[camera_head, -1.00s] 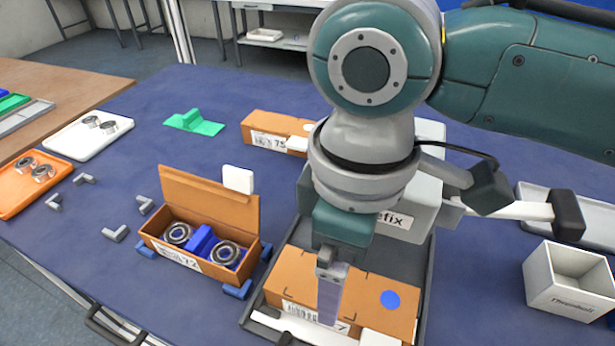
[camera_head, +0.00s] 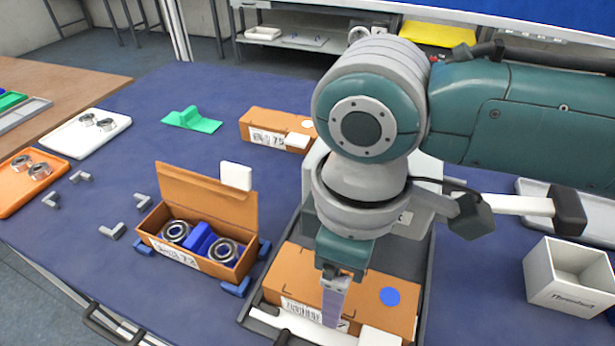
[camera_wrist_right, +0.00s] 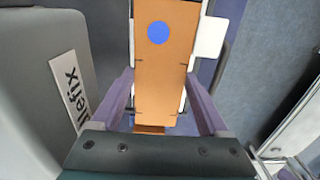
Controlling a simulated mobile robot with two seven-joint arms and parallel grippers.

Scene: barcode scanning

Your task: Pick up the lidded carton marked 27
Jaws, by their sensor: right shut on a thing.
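The closed orange-brown carton (camera_head: 295,275) lies on a dark grey tray (camera_head: 425,290). It has a blue dot on its lid and a barcode label whose number is partly hidden by my finger. My right gripper (camera_head: 338,300) points down over the carton, one finger against its labelled side. In the right wrist view the carton (camera_wrist_right: 165,75) sits between both fingers, and the gripper is shut on it. The carton rests on or very near the tray; I cannot tell if it is lifted. My left gripper is out of view.
An open carton (camera_head: 168,246) marked 72 holds two bearings left of the tray. A closed carton (camera_head: 258,121) marked 75 lies behind. A grey device (camera_head: 315,165) stands at the tray's back, partly hidden by my arm. A white box (camera_head: 565,290) stands right.

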